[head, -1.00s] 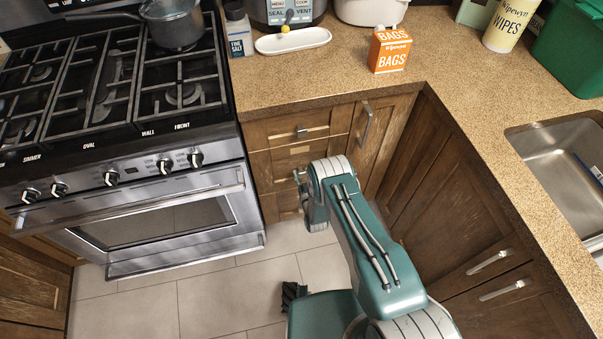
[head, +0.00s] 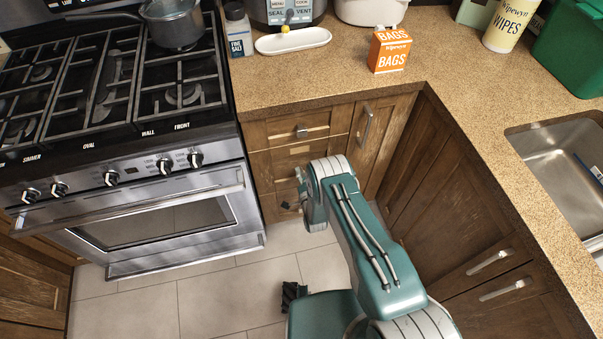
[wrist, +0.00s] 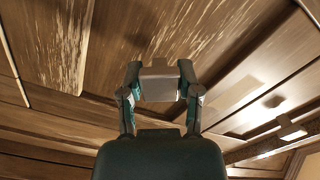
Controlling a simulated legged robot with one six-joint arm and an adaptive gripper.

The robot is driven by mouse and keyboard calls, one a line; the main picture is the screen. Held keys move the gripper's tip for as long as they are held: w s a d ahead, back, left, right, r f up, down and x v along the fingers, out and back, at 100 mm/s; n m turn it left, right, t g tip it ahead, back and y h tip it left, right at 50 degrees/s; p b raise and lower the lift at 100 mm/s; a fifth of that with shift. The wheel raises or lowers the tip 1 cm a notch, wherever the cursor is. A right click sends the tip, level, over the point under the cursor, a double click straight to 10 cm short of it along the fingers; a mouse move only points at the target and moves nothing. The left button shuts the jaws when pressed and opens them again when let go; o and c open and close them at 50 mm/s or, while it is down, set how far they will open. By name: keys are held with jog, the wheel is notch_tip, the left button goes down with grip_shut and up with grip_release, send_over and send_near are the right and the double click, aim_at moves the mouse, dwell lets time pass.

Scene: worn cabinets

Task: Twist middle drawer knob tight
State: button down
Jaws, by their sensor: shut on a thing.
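The middle drawer (head: 283,160) is in the narrow wooden drawer stack right of the stove, partly hidden by my arm. In the wrist view, a grey block-shaped knob (wrist: 159,85) sits between the two fingers of my gripper (wrist: 158,80), which is shut on it. The fingers touch its left and right sides. In the head view my gripper (head: 300,176) is at the drawer front, mostly hidden by my wrist. Whether the knob sits flush on the drawer front cannot be told.
The top drawer has its own metal knob (head: 302,131). Another knob (wrist: 292,130) shows at right in the wrist view. The stove (head: 150,200) stands close on the left. A cabinet door with a bar handle (head: 367,125) is at right, and the countertop (head: 290,80) overhangs above.

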aim_at(302, 176)
jog(key=shift+w+a+r, duration=0.1)
jog(key=shift+w+r, duration=0.1)
jog(key=shift+r, duration=0.05)
jog(key=m, duration=0.4)
jog(key=shift+r+m, duration=0.1)
jog(key=shift+m, duration=0.2)
grip_release()
jog(key=shift+s+f, duration=0.15)
jog(key=shift+f, duration=0.1)
jog(key=shift+s+d, duration=0.2)
jog(key=shift+s, duration=0.2)
jog(key=shift+v, duration=2.6)
